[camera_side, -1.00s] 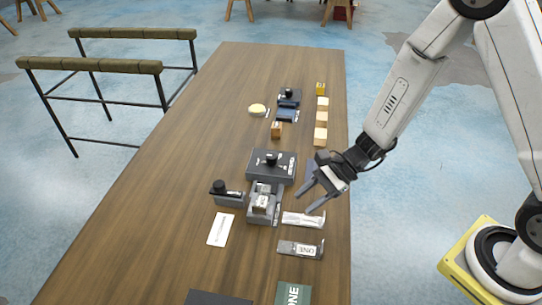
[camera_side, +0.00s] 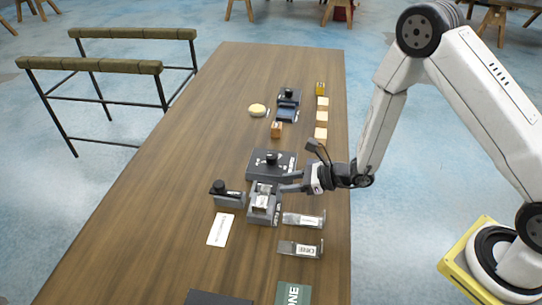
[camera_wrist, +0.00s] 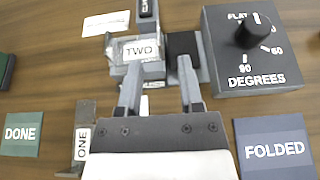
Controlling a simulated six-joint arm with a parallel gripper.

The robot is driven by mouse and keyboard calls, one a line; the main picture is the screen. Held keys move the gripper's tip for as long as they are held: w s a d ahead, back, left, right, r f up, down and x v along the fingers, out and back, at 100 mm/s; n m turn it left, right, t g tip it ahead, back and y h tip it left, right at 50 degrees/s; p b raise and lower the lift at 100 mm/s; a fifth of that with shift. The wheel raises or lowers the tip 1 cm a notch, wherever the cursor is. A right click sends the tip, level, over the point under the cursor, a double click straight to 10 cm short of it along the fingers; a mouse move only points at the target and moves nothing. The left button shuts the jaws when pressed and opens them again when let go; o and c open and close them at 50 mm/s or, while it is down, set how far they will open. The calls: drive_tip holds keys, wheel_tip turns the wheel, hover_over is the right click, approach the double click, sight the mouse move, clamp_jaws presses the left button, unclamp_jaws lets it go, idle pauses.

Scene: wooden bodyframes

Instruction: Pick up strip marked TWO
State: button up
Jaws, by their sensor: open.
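The strip marked TWO (camera_wrist: 142,49) shows its white label upright at the grey fixture (camera_side: 257,217) in the wrist view. Its lower part is hard to make out behind my fingers. My gripper (camera_wrist: 158,70) is open and empty, with its fingertips just short of the label and to either side of it. In the side view my gripper (camera_side: 285,181) points left, low at the fixture's far right corner; whether it touches anything there I cannot tell. The strip marked ONE (camera_side: 300,249) lies nearer the camera, with one end bent up.
A dark box with an angle knob (camera_side: 270,165) stands close beyond the gripper. A black-handled clamp (camera_side: 224,194) is left of the fixture, with a white card (camera_side: 220,230) in front. Another labelled strip (camera_side: 302,220) lies right of the fixture. Wooden blocks (camera_side: 321,117) stand farther back.

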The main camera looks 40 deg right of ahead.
sight(262, 186)
drive_tip(key=shift+x, duration=1.2)
drive_tip(key=shift+a, duration=0.1)
drive_tip(key=shift+x, duration=2.5)
clamp_jaws()
drive_tip(key=shift+r, duration=0.1)
